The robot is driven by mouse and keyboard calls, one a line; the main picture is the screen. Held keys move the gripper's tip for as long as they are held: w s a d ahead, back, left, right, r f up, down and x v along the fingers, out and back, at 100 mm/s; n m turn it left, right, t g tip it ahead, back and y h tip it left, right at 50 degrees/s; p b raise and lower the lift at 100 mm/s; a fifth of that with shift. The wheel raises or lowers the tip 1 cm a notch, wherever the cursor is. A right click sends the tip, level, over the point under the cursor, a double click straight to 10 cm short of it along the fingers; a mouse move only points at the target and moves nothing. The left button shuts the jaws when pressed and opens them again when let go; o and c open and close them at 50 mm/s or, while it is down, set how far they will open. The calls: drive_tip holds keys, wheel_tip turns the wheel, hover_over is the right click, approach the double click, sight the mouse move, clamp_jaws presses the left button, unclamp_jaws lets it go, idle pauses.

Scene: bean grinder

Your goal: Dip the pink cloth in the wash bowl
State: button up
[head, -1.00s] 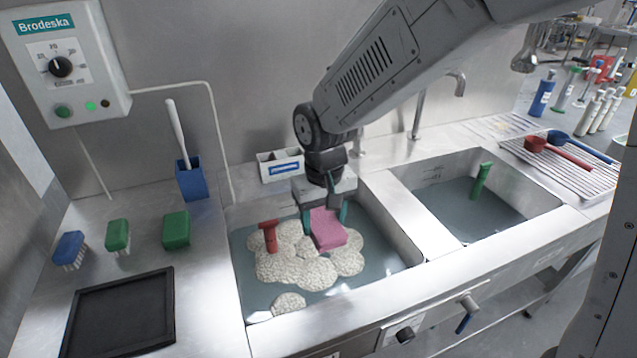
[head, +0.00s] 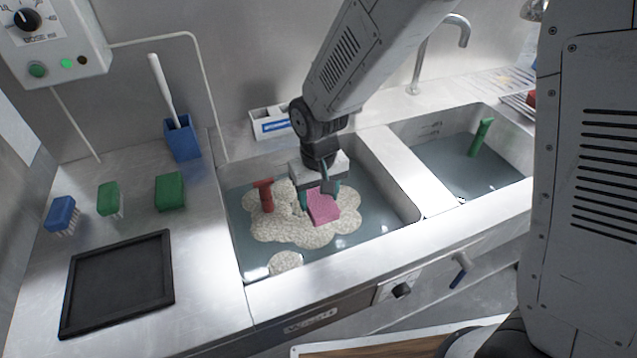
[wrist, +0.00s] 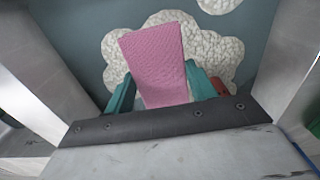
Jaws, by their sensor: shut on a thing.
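The pink cloth (head: 322,207) is a folded block held between the teal fingers of my gripper (head: 320,196). It is over the foamy left basin, the wash bowl (head: 384,232), which holds grey-blue water with pale foam (head: 285,222). In the wrist view the pink cloth (wrist: 156,62) sticks out between the two teal fingertips (wrist: 160,92), with foam behind it. The cloth's lower edge is at or just above the foam; I cannot tell whether it touches.
A red-handled tool (head: 264,196) stands in the foam left of the cloth. The right basin (head: 440,170) holds water and a green-handled tool (head: 480,137). A divider (head: 405,170) separates the basins. Brushes, a blue holder (head: 182,138) and a black tray (head: 118,282) are on the left counter.

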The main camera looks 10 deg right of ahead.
sight(318, 200)
wheel_tip(318, 200, down, 10)
drive_tip(key=shift+r, duration=0.25)
idle(0.4)
idle(0.4)
drive_tip(key=shift+r, duration=8.45)
